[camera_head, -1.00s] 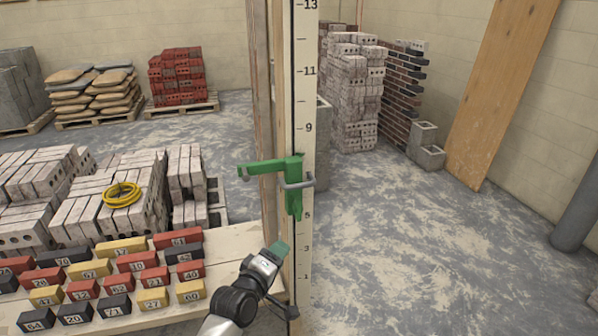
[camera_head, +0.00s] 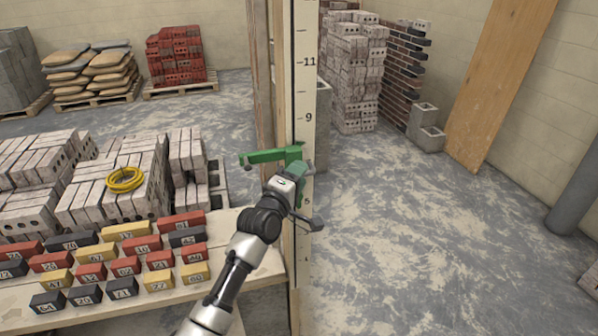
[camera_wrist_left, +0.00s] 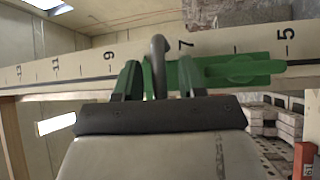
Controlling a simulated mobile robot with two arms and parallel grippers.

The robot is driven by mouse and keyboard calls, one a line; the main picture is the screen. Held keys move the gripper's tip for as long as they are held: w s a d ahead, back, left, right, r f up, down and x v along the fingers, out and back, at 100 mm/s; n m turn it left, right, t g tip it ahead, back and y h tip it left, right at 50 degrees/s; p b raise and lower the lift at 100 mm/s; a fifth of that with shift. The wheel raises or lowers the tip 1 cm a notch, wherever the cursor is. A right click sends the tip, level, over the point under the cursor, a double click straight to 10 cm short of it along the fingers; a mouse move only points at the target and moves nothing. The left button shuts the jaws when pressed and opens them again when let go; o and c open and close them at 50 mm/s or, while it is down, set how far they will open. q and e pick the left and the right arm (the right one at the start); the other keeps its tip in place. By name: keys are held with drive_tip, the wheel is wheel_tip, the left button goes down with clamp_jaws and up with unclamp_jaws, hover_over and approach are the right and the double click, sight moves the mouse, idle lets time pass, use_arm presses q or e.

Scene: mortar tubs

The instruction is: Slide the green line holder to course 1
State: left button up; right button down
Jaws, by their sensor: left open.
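The green line holder (camera_head: 268,156) sits on the numbered white pole (camera_head: 305,95), between the 9 and the 5, with its arm sticking out to the left. My left gripper (camera_head: 298,172) is in front of the holder and hides its lower part. In the left wrist view my left gripper (camera_wrist_left: 160,80) is open, with the holder's grey handle (camera_wrist_left: 158,50) between its fingers. The holder's green body (camera_wrist_left: 240,70) shows to the right there, along the scale near the 7.
A bench (camera_head: 215,285) with several numbered red, yellow and black blocks stands at lower left. Pale brick stacks and a yellow hose coil (camera_head: 124,180) are behind it.

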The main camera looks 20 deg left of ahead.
use_arm(q)
drive_tip(key=shift+w, duration=0.35)
drive_tip(key=shift+c, duration=0.3)
clamp_jaws()
